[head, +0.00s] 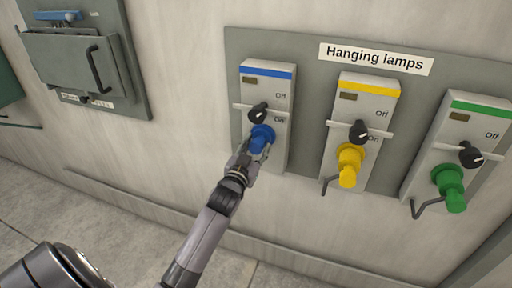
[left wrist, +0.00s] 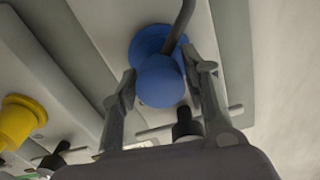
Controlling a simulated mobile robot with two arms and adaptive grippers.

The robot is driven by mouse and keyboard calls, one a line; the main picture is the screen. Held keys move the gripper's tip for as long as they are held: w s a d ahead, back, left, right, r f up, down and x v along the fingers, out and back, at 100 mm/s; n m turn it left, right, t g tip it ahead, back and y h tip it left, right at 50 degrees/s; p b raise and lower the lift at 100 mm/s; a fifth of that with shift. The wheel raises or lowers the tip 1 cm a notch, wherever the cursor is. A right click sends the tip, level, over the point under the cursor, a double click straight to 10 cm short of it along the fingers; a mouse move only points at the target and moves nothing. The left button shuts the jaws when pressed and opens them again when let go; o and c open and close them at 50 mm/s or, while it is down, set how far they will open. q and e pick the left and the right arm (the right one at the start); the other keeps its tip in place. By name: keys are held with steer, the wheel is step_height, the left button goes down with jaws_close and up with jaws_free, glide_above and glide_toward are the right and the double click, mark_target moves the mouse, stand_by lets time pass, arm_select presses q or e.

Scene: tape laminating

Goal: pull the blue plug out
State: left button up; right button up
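The blue plug (head: 262,138) sits in the socket of the left switch box (head: 280,150), below a black knob (head: 258,113). My left gripper (head: 249,154) reaches it from below. In the left wrist view, the two fingers of my left gripper (left wrist: 162,80) stand on either side of the blue plug (left wrist: 160,80), very close to it. I cannot tell whether both fingers press on it. A dark cable (left wrist: 180,25) crosses the plug's side. My right gripper is not in view.
A yellow plug (head: 349,165) and a green plug (head: 449,190) sit in similar boxes to the right, on a grey panel with a "Hanging lamps" label (head: 375,59). A grey cabinet with a handle (head: 100,68) hangs at upper left. The wall between is clear.

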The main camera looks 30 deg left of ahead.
arm_select(q)
jaws_close()
